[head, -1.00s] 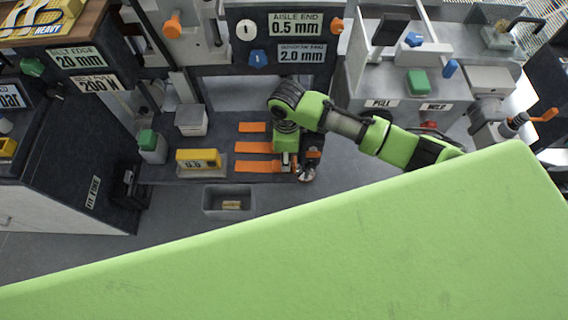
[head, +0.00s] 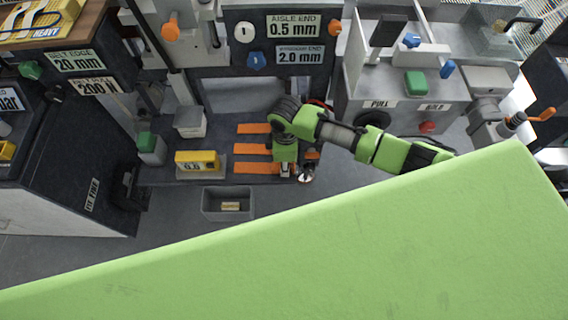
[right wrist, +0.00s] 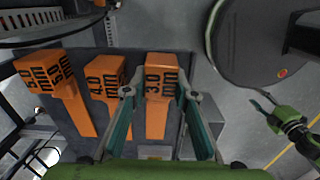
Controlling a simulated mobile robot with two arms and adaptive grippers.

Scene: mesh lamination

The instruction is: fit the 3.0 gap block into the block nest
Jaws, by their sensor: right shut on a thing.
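My right gripper (right wrist: 159,98) is shut on the orange 3.0 gap block (right wrist: 161,85), with a finger on each side of its labelled head. The block still lies in line with the other orange blocks. In the head view my right gripper (head: 297,172) is at the right end of the nearest orange strip (head: 257,167). I cannot tell for sure which fixture is the block nest; a yellow block marked 0.5 (head: 197,160) sits on a grey base to the left. A green gripper, apparently my left one (right wrist: 261,102), shows in the right wrist view with fingers apart, empty.
The orange 4.0 block (right wrist: 104,86) and 5.0 block (right wrist: 45,73) stand beside the held block. A grey bin (head: 228,203) is in front of the yellow block. A green-topped post (head: 148,147) and a grey box (head: 190,121) stand at the left.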

